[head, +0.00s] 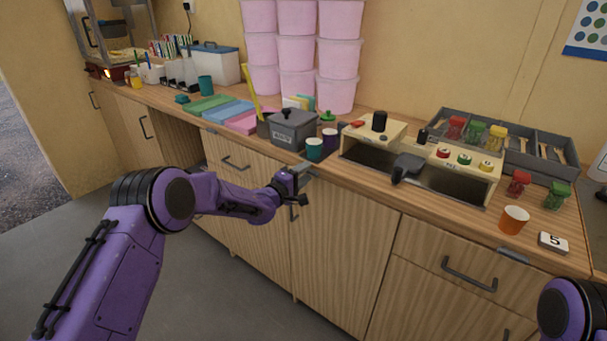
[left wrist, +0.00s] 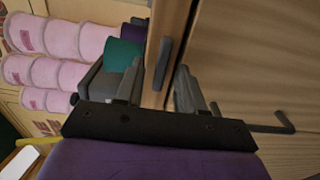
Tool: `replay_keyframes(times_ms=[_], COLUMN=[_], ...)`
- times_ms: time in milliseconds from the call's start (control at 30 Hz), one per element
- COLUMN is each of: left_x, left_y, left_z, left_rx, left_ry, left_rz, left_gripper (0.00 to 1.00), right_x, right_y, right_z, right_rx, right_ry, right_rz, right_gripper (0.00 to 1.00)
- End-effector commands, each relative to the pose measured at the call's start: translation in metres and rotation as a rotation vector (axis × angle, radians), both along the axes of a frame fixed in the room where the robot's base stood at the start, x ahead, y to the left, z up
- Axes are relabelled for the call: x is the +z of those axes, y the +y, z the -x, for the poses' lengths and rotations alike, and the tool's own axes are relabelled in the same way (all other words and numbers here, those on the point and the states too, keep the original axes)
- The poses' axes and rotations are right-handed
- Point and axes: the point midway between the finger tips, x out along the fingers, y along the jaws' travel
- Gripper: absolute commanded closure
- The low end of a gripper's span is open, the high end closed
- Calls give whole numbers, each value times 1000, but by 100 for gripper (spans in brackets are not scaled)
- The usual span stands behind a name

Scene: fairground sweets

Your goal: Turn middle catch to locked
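The middle catch (head: 311,170) is a small grey bar at the counter's front edge, partly hidden by my gripper in the head view. In the left wrist view the catch (left wrist: 163,62) runs roughly along the wooden edge. My left gripper (head: 299,184) is right at the catch. Its two fingers (left wrist: 157,84) stand apart in the left wrist view, one on each side of the catch's line, with gaps visible. I cannot tell whether either finger touches it. My right gripper is out of view; only part of my right arm shows at the lower right.
Another grey catch (head: 513,254) lies along the edge at the right. A teal cup (head: 314,150) and a grey lidded box (head: 292,129) stand close behind my left gripper. Drawer handles (head: 236,163) stick out from the fronts below. The floor (head: 215,290) before the cabinets is clear.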

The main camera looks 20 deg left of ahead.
Motion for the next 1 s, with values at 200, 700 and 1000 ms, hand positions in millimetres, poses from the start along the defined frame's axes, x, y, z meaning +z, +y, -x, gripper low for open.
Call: replay_keyframes(times_ms=[200,700,1000], left_x=[-1,-2,-6], left_y=[0,0,0], left_z=[0,0,0], left_rx=[0,0,0], left_ry=[1,-12,-75], left_rz=[0,-35,-212], left_gripper=[68,100,100], right_x=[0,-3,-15], right_y=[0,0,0], right_z=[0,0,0], right_rx=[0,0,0], right_ry=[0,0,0], right_rz=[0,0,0], right_gripper=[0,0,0])
